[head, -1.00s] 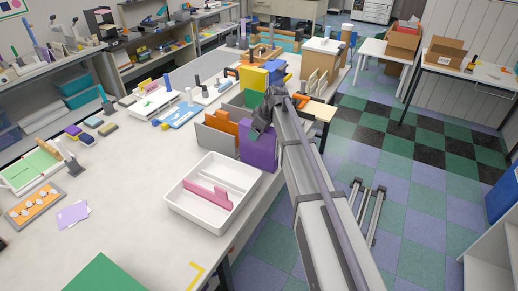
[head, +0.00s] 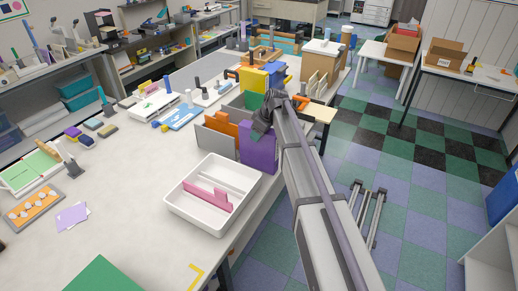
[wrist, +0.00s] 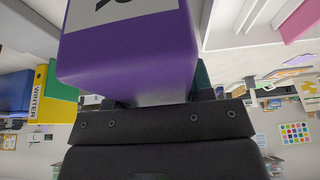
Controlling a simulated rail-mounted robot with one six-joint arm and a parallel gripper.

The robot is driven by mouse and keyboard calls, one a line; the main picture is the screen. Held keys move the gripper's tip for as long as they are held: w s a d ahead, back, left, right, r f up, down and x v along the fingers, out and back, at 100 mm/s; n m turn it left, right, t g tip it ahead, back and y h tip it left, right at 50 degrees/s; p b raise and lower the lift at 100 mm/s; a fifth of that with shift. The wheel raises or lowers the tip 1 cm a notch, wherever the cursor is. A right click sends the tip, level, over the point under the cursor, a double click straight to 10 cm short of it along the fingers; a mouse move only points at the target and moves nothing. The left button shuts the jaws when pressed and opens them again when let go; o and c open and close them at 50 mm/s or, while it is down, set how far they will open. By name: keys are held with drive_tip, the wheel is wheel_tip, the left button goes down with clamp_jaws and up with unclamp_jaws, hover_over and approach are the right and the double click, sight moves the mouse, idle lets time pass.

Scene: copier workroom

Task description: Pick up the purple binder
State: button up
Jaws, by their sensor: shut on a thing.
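The purple binder (head: 257,150) stands upright near the right edge of the long table, at the end of a row of binders. In the wrist view the purple binder (wrist: 130,62) fills the upper middle, with part of a white label with dark print on it. My gripper (head: 265,118) is at the binder's upper part in the head view and is shut on it. In the wrist view my gripper (wrist: 160,103) has its fingers against the binder; the fingertips are largely hidden behind it.
Beside the binder stand an orange binder (head: 222,129) and a grey divider (head: 213,143). A yellow binder (head: 253,82) stands behind. A white tray (head: 187,213) with a pink divider (head: 208,196) lies in front. The table's left part has free room.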

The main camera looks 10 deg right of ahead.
clamp_jaws()
drive_tip(key=shift+r, duration=0.1)
idle(0.4)
